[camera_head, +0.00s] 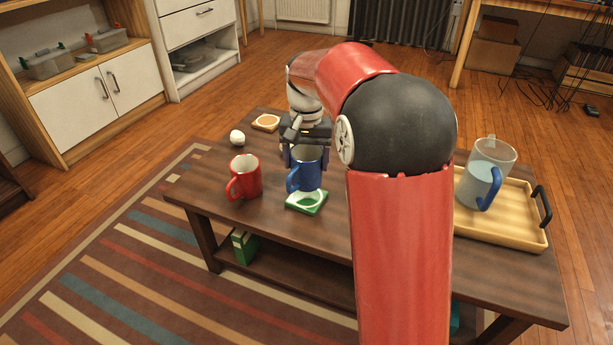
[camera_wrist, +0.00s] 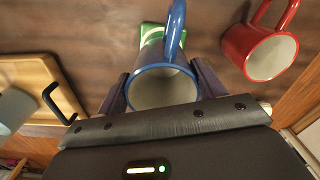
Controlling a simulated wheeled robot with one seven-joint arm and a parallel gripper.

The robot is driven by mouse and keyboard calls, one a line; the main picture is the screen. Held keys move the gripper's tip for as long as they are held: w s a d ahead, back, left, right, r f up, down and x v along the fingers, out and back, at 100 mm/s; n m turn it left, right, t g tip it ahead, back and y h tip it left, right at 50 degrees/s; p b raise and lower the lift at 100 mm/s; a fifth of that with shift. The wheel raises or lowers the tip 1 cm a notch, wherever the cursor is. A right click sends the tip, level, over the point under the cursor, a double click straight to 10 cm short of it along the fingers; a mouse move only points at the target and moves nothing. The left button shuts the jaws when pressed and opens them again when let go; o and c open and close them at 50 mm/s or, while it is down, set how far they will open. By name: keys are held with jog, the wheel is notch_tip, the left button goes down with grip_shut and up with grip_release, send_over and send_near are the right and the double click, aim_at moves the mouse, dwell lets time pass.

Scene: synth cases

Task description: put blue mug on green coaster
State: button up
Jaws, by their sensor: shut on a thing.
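The blue mug (camera_head: 307,172) is upright in my gripper (camera_head: 306,158), with its handle toward the left front. In the wrist view the mug (camera_wrist: 164,72) sits between the two fingers, its open rim facing the camera. The coaster also shows past the mug in the wrist view (camera_wrist: 150,32). The mug appears to be just above the coaster; I cannot tell whether they touch.
A red mug (camera_head: 245,177) stands close on the left. A white ball (camera_head: 237,138) and an orange-and-white coaster (camera_head: 266,122) lie further back on the wooden table (camera_head: 225,212). A tray (camera_head: 500,233) with a clear blue-handled pitcher (camera_head: 483,175) is on the right, beyond my arm.

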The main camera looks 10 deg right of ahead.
aim_at(306, 174)
jog(key=shift+f+b, duration=0.4)
jog(key=shift+f, duration=1.75)
jog(key=shift+f, duration=0.1)
jog(key=o, duration=1.2)
jog(key=shift+c, duration=0.2)
